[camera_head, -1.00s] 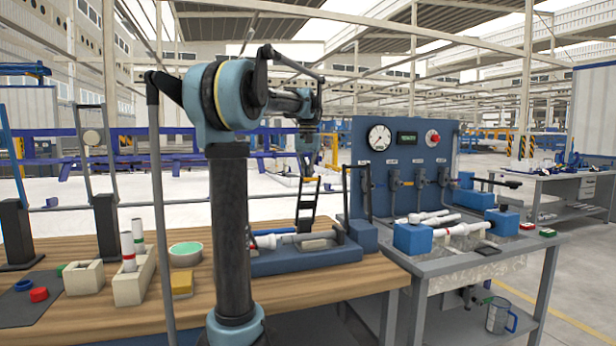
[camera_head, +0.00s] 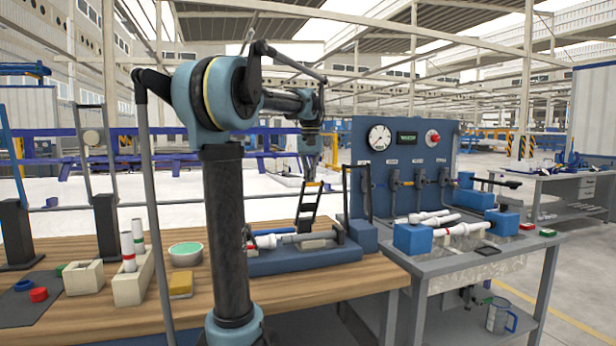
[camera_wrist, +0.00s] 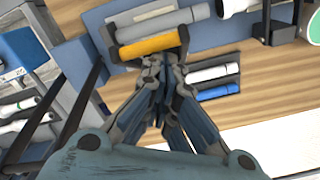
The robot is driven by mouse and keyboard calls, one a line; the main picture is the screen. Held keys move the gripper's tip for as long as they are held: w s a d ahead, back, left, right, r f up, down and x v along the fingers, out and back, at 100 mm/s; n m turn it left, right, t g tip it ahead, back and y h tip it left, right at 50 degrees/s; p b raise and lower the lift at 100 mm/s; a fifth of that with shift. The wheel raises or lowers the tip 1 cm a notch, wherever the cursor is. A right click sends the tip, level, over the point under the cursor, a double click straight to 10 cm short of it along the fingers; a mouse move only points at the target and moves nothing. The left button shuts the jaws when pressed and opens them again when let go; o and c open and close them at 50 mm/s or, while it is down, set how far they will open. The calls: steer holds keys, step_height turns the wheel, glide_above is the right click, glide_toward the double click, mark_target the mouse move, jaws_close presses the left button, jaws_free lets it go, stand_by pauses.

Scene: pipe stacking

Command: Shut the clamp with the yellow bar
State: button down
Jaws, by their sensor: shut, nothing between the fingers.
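The clamp (camera_head: 308,206) is a black frame standing raised on the blue fixture (camera_head: 295,262), with its yellow bar (camera_wrist: 150,45) across its upper end. In the wrist view the yellow bar spans between two dark clamp arms. A grey pipe (camera_wrist: 165,28) lies in the fixture beyond the bar in that view. My gripper (camera_wrist: 164,66) is shut and empty, its fingertips very close to the bar; I cannot tell if they touch it. In the head view my gripper (camera_head: 309,172) is just above the clamp's top.
A second black clamp frame (camera_head: 357,190) stands raised to the right. A gauge panel (camera_head: 405,150) rises behind the grey bench with pipes. Stone-coloured blocks (camera_head: 133,284), a green-topped bowl (camera_head: 186,257) and a yellow sponge-like block (camera_head: 181,285) occupy the wooden table's left.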

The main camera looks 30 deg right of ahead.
steer(key=shift+s+a+f, duration=0.15)
steer(key=shift+s+f, duration=0.05)
steer(key=shift+s, duration=0.35)
steer(key=shift+s+a+f, duration=0.15)
steer(key=shift+s, duration=0.45)
steer(key=shift+s+a+f, duration=0.15)
steer(key=shift+s+f, duration=0.15)
steer(key=shift+s, duration=0.2)
steer(key=shift+s+a+f, duration=0.1)
steer(key=shift+s+f, duration=0.2)
steer(key=shift+s, duration=0.3)
steer(key=shift+s+a+f, duration=0.25)
steer(key=shift+s+f, duration=0.5)
steer(key=shift+s, duration=0.15)
steer(key=shift+s+f, duration=0.1)
